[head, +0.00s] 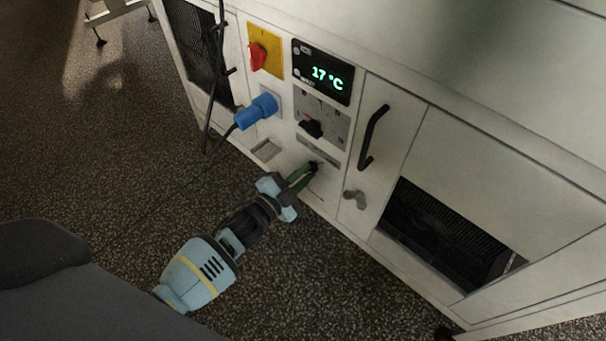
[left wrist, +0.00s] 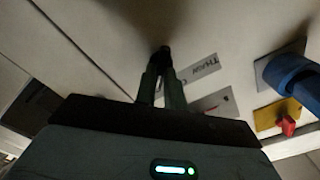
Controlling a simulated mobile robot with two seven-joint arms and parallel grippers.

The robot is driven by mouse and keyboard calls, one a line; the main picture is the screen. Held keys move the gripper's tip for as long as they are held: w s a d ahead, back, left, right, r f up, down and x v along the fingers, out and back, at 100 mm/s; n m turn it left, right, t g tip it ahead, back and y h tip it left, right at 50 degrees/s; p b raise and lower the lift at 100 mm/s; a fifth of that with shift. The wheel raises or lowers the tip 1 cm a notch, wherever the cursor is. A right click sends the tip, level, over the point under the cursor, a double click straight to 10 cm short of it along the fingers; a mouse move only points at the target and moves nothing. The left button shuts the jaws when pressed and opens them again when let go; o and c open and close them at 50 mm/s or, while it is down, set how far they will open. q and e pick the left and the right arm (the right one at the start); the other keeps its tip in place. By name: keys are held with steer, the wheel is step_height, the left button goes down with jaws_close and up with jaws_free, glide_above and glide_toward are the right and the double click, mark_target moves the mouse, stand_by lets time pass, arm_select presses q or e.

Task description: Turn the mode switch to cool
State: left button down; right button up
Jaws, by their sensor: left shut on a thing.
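The mode switch is a small dark piece low on the white cabinet front, mostly covered by my fingertips in the head view. In the left wrist view the mode switch (left wrist: 164,49) shows as a dark tip at the end of my fingers. A grey label (left wrist: 199,74) beside it reads "THAW"; the rest of its lettering is hidden by a finger. My left gripper (head: 314,167) reaches in from the lower left and is shut on the switch; it also shows in the left wrist view (left wrist: 162,66). Which way the switch points cannot be told. My right gripper is not in view.
Above are a black knob (head: 311,128) on a grey plate and a display (head: 323,74) reading 17 °C. To the left are a blue plug (head: 257,111) with a cable and a red switch (head: 257,56) on yellow. A door handle (head: 373,137) and grey latch (head: 355,198) stand to the right.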

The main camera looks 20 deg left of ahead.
arm_select(q)
steer(key=c, duration=1.5)
jaws_free()
steer(key=p+v, duration=0.2)
steer(key=v, duration=0.6)
